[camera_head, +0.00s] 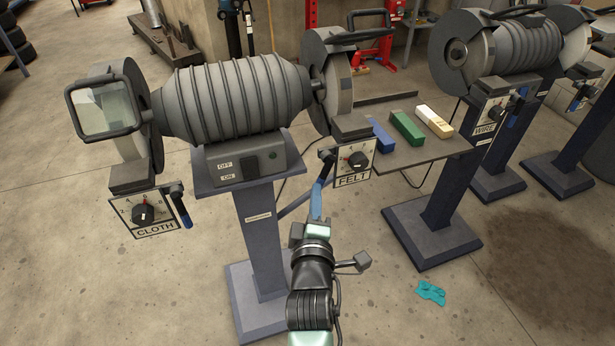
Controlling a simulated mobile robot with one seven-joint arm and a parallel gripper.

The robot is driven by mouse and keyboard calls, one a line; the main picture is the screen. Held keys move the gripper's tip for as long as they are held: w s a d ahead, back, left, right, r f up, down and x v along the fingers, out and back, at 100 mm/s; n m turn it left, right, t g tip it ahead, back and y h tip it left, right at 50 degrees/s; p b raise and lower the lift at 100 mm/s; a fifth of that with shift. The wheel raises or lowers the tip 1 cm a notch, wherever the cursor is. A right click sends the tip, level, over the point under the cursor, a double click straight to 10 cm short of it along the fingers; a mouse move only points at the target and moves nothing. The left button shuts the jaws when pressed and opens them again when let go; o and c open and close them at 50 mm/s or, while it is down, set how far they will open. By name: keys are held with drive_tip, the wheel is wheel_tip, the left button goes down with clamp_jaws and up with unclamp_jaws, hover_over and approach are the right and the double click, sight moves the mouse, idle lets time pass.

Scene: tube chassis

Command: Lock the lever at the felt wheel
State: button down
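The FELT panel (353,163) has a black dial and hangs under the felt wheel (338,84) on the right side of the grinder. Its lever (325,166) has a dark pivot at the panel's left edge and a blue handle slanting down to the left. My gripper (316,212) reaches up from below to the lower end of this handle and overlaps it in the picture. The fingertips are small and seen from behind, so whether they touch or grasp the handle cannot be told.
The grinder body (235,95) stands on a grey pedestal (262,250) left of my arm. A CLOTH panel (148,213) with its own lever (181,206) is at the left. A shelf (425,152) with coloured bars lies to the right. A teal cloth (431,292) lies on open floor.

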drive_tip(key=shift+w+d+f+n+t, duration=0.3)
drive_tip(key=shift+d+n, duration=0.25)
drive_tip(key=shift+n, duration=0.15)
drive_tip(key=shift+d+b, duration=0.1)
drive_tip(key=shift+b, duration=0.2)
drive_tip(key=shift+f, duration=0.1)
